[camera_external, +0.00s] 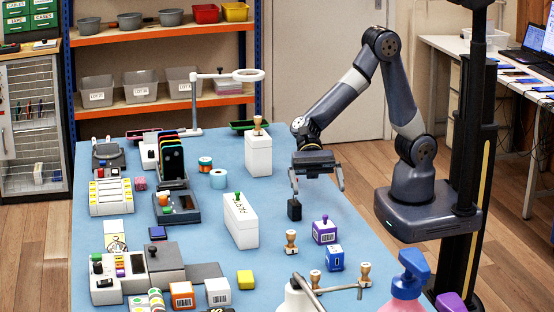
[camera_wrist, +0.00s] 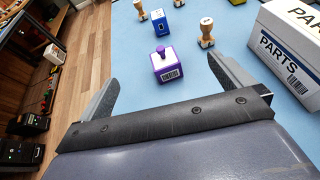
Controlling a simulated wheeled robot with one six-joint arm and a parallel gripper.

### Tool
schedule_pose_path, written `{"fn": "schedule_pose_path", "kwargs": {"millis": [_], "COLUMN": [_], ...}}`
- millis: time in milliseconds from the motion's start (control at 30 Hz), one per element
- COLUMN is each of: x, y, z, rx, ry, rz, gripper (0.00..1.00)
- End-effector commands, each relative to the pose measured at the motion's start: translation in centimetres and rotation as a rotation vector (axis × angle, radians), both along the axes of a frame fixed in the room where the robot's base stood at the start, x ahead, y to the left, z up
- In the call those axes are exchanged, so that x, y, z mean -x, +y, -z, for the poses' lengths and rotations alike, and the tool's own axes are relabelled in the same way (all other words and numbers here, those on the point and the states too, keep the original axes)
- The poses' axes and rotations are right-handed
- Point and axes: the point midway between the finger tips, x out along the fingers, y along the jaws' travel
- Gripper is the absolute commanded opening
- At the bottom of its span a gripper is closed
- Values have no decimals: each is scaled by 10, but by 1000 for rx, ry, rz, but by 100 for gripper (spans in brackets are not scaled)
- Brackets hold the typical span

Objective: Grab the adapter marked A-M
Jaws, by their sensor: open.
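No marking A-M can be read in either view, so I cannot tell which item is that adapter. Small cubes lie on the blue table: a black one (camera_external: 294,210), a blue one with a dark mark (camera_external: 333,258), and a purple one with a barcode label and knob (camera_external: 325,231). The blue cube (camera_wrist: 160,23) and purple cube (camera_wrist: 166,64) also show in the wrist view. My gripper (camera_external: 318,190) is open and empty above the table. In the external view its left finger is just above the black cube, which I cannot make out in the wrist view.
A white PARTS box (camera_external: 241,220) stands left of my gripper, and a white block with a wooden stamp (camera_external: 258,154) behind it. Wooden stamps (camera_external: 291,242) stand near the cubes. A pink spray bottle (camera_external: 406,285) is at the front right.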

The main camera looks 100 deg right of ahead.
Motion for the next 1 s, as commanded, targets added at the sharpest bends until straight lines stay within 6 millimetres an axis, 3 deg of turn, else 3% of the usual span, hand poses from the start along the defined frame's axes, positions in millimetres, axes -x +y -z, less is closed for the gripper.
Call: {"fn": "schedule_pose_path", "kwargs": {"millis": [133, 600, 867, 1000], "x": [0, 0, 0, 0], "y": [0, 0, 0, 0], "z": [0, 0, -3, -26], "rx": [0, 1, 0, -1], "ry": [-1, -1, -3, -9], "rz": [0, 0, -1, -2], "gripper": [100, 62, 61, 61]}}
